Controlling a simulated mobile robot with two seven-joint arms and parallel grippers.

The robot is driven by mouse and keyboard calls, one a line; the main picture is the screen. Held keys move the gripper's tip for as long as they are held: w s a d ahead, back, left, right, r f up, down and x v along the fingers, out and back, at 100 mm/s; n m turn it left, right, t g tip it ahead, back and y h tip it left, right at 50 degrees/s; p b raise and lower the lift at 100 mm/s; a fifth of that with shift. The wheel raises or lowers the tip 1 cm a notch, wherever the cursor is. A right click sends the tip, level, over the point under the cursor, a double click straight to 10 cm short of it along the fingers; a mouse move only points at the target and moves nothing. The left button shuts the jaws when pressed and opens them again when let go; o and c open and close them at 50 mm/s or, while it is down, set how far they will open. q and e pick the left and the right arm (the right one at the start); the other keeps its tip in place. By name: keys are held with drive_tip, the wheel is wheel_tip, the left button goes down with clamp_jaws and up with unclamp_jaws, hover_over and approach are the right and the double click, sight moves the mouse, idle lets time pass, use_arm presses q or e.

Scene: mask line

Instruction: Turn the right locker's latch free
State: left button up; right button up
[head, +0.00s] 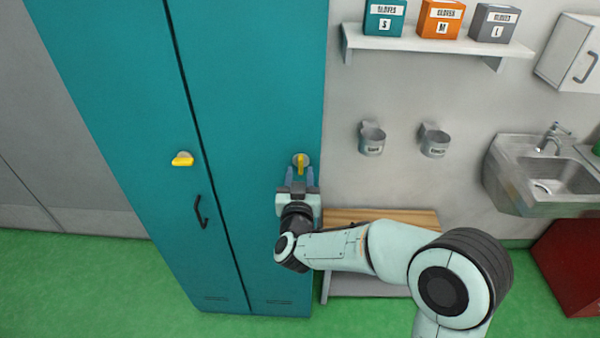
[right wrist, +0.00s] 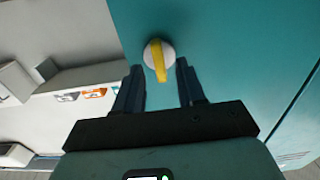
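The right locker (head: 255,100) is a teal door with a yellow latch (head: 300,163) on a round pale base near its right edge. The yellow handle points roughly downward in the head view. In the right wrist view the latch (right wrist: 158,60) lies between and just beyond my fingertips. My right gripper (head: 301,178) is open, one finger on each side of the handle's line; I cannot tell whether either finger touches it. The left locker (head: 110,80) has a yellow latch (head: 182,159) turned sideways and a black handle (head: 202,212). My left gripper is not in view.
A wooden-topped bench (head: 380,217) stands right of the lockers, behind my right arm. A wall shelf (head: 430,42) holds glove boxes. Green floor (head: 110,285) is clear at front left.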

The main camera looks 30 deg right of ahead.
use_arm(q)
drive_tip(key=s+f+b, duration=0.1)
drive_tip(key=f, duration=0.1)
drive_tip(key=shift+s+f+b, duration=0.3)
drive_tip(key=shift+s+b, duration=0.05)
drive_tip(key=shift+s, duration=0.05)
use_arm(e)
drive_tip(key=v, duration=1.1)
drive_tip(key=shift+s, duration=0.25)
